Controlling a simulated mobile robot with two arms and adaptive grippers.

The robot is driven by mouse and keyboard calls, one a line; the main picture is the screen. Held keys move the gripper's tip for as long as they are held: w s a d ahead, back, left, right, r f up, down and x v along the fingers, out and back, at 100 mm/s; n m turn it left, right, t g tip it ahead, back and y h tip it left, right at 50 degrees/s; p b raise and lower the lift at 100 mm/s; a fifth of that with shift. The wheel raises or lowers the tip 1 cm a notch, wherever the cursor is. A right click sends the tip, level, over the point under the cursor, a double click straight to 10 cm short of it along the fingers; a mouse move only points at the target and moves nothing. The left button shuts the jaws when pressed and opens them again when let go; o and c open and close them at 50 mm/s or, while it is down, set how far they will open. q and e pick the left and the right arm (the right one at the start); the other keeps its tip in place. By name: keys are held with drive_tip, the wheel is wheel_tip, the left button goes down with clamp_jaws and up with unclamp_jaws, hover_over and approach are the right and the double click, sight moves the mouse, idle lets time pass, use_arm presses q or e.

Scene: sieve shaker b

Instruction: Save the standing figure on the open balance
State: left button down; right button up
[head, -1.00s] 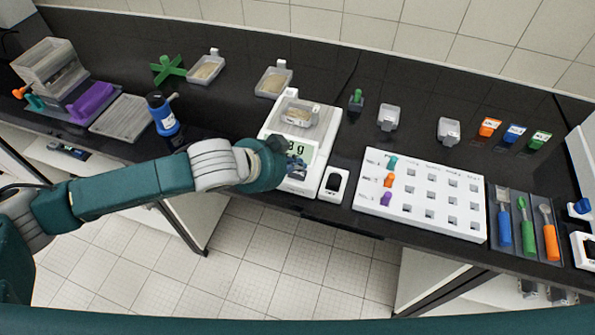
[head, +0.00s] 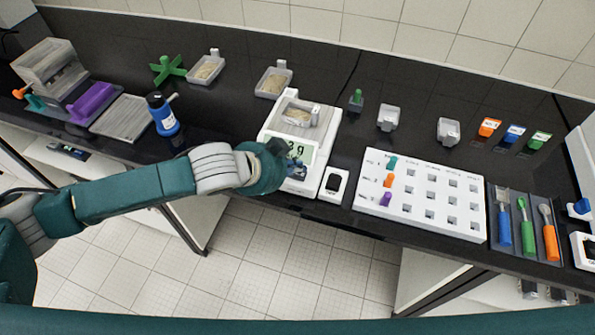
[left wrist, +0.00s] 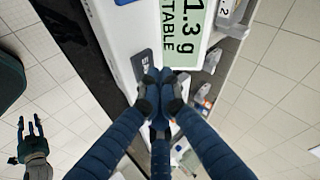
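The open white balance (head: 271,133) stands on the black bench with a grey tray (head: 298,117) on its pan. Its green display (left wrist: 187,28) reads "1.3 g" and "STABLE" in the left wrist view, with any leading part cut off. A dark blue key (left wrist: 144,64) with white lettering, partly hidden, lies below the display. My left gripper (head: 296,170) is at the balance's front; in the left wrist view its fingers (left wrist: 160,84) are together, empty, over or at the key. I cannot tell whether they touch it. My right gripper (left wrist: 32,128) is spread open over the floor, away from the balance.
A small white device with a black screen (head: 334,183) stands right of the balance. Further right are a white peg rack (head: 420,226) and coloured-handled tools (head: 503,225). A blue bottle (head: 163,117) and sample trays (head: 273,80) stand left and behind.

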sight(297, 176)
use_arm(q)
drive_tip(key=shift+f, duration=0.5)
idle(0.7)
drive_tip(key=shift+r, duration=0.1)
drive_tip(key=shift+r+p, duration=0.85)
drive_tip(key=shift+p, duration=0.1)
wheel_tip(297, 176, up, 5)
drive_tip(key=p, duration=0.5)
idle(0.8)
